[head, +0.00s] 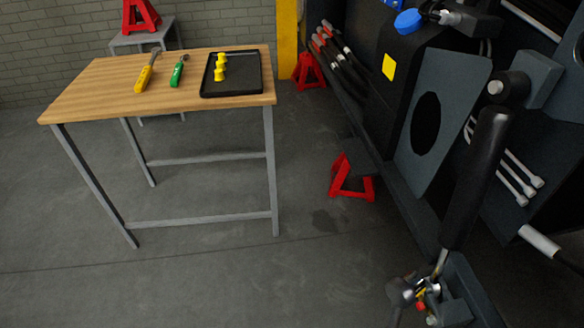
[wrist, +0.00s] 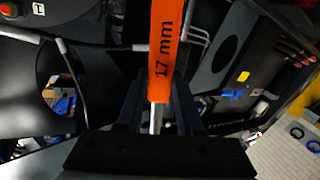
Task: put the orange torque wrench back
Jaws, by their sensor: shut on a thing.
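The orange torque wrench (wrist: 168,45), marked "17 mm", stands out from between the fingers of my gripper (wrist: 157,100) in the wrist view. My gripper is shut on it. The orange part runs up past the top edge of the picture, and a thin metal shaft shows below it between the fingers. I cannot make out the orange wrench in the head view. A yellow-handled tool (head: 146,74) and a green-handled tool (head: 178,72) lie side by side on the wooden table (head: 85,98) in the head view.
A black tray (head: 245,80) with yellow parts sits on the table's right side. Red stands (head: 350,182) are on the floor by the dark chassis (head: 445,100). Red-handled tools (head: 335,50) hang on the chassis. The floor before the table is clear.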

